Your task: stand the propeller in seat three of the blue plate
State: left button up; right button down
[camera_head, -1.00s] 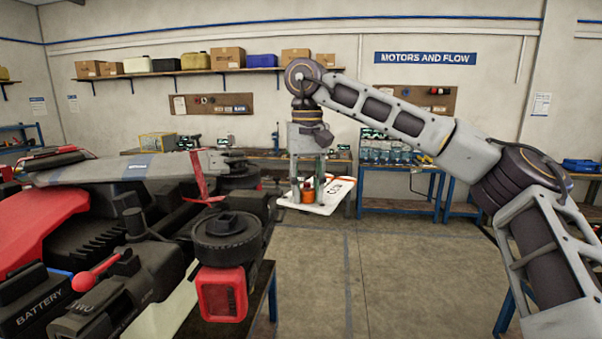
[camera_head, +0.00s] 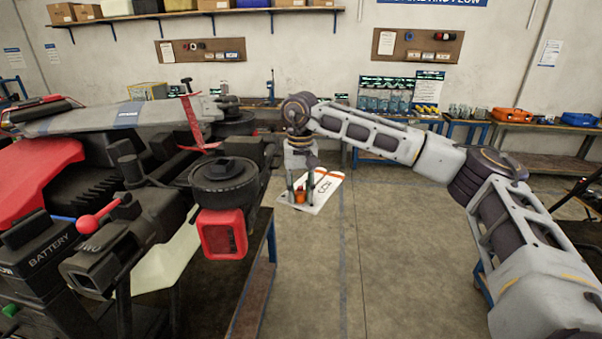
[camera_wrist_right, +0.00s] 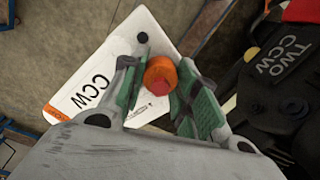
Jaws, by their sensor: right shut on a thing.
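My right gripper (camera_head: 298,188) points down, shut on the orange knob of a white, flat propeller piece. In the head view the propeller (camera_head: 326,188) hangs in the air to the right of the drone, its face marked CCW. The right wrist view shows the green finger pads (camera_wrist_right: 164,92) on both sides of the orange knob (camera_wrist_right: 160,72), which has a red top. The white propeller (camera_wrist_right: 92,92) with black CCW letters extends up and left behind the fingers. I cannot make out the blue plate or its seats. My left gripper is not in view.
The black and red drone (camera_head: 222,182) fills the left side on a stand; the wrist view shows its TWO CCW label (camera_wrist_right: 277,60) close on the right. Benches with bottles (camera_head: 386,100), an orange case (camera_head: 510,115) and a blue case (camera_head: 579,119) line the wall. Middle floor is clear.

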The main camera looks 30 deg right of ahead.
jog(key=s+f+n, duration=0.1)
jog(key=s+f, duration=0.1)
jog(key=f, duration=1.2)
jog(key=s+f, duration=0.2)
jog(key=f, duration=1.1)
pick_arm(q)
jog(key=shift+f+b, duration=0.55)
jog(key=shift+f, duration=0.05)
pick_arm(e)
jog(key=s+a+f+n, duration=0.1)
jog(key=s+a+f, duration=0.2)
jog(key=f, duration=0.5)
jog(key=s+a+f+n, duration=0.2)
jog(key=s+f, duration=0.4)
jog(key=f, duration=0.3)
jog(key=shift+a, duration=0.75)
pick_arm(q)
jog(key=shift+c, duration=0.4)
pick_arm(e)
jog(key=shift+s, duration=0.1)
